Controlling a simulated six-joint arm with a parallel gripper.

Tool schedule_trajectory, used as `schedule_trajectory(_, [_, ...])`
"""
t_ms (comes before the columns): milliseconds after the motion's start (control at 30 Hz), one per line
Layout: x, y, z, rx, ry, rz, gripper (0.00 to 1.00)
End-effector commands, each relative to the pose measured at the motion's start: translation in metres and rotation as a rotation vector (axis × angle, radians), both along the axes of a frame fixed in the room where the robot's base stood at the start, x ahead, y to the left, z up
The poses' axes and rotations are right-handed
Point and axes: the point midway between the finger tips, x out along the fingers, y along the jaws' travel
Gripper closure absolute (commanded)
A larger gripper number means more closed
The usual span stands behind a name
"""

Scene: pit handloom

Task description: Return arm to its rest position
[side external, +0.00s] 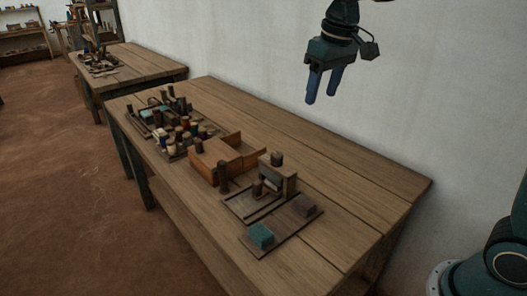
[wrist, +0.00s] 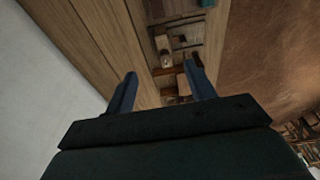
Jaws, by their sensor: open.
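My gripper (side external: 322,86) hangs in the air above the back of the wooden table, in front of the white wall, in the side external view. Its two blue fingers point down, apart from each other, with nothing between them. In the wrist view my gripper (wrist: 160,92) also shows its two fingers spread and empty, with the tabletop far below. No object touches the gripper.
The long wooden table (side external: 340,190) carries an orange-brown open box (side external: 210,166), several spools (side external: 185,135), a small wooden frame device (side external: 278,178) and a board with a teal block (side external: 261,235). A second table (side external: 140,66) stands behind. The tabletop's right back part is clear.

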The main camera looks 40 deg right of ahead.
Motion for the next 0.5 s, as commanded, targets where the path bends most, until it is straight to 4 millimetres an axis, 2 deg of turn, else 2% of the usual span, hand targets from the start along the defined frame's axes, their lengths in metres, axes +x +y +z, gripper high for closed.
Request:
schedule_trajectory(33, [-0.013,0.000,0.004,0.000,-0.016,0.000,0.45])
schedule_trajectory(233, [-0.057,0.001,0.011,0.000,-0.069,-0.002,0.45])
schedule_trajectory(500, [-0.118,0.001,0.009,0.001,-0.142,-0.005,0.45])
